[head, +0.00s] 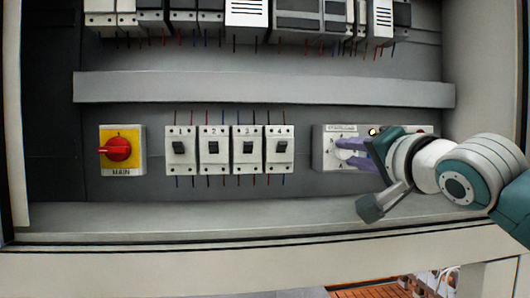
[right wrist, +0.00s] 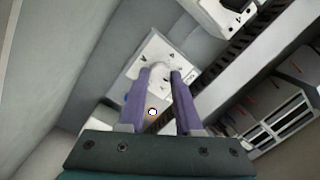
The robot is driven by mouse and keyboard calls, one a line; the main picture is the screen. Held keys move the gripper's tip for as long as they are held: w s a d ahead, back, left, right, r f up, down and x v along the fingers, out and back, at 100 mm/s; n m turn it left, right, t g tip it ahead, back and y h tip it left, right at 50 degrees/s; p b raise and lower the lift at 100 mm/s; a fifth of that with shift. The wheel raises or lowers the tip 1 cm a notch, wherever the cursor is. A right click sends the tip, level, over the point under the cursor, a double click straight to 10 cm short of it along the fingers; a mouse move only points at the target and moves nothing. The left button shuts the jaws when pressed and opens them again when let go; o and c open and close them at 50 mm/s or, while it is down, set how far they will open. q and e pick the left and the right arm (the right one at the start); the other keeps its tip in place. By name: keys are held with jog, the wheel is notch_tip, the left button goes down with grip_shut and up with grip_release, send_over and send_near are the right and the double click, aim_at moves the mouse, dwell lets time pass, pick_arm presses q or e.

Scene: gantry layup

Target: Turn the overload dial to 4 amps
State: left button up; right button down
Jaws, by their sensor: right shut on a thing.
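The overload unit (head: 319,152) is a pale box at the right end of the lower row, with a label along its top and printed marks around its dial. In the right wrist view its face (right wrist: 150,50) shows beyond my fingers. The white dial knob (right wrist: 158,72) sits between the fingertips there. My right gripper (head: 342,148) reaches in from the right with its purple fingers at the dial, shut on the knob. The fingers hide part of the knob, so I cannot read its setting. My left gripper is in neither view.
Several numbered breakers (head: 214,150) stand left of the overload unit. A red main switch on a yellow plate (head: 128,136) is farther left. A grey duct (head: 260,89) runs above, and a cabinet ledge (head: 200,217) lies below. The cabinet's right wall (head: 485,70) is close to my right arm.

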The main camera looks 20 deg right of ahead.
jog(key=shift+n, duration=0.3)
jog(key=n, duration=0.3)
jog(key=shift+r+n, duration=0.1)
jog(key=shift+n, duration=0.2)
jog(key=n, duration=0.4)
jog(key=shift+g, duration=0.4)
jog(key=n+h, duration=0.1)
jog(key=n, duration=0.5)
jog(key=shift+a+r, duration=0.1)
jog(key=shift+a, duration=0.05)
jog(key=shift+n, duration=1.3)
jog(key=shift+g+h, duration=0.3)
jog(key=c, duration=0.6)
grip_release()
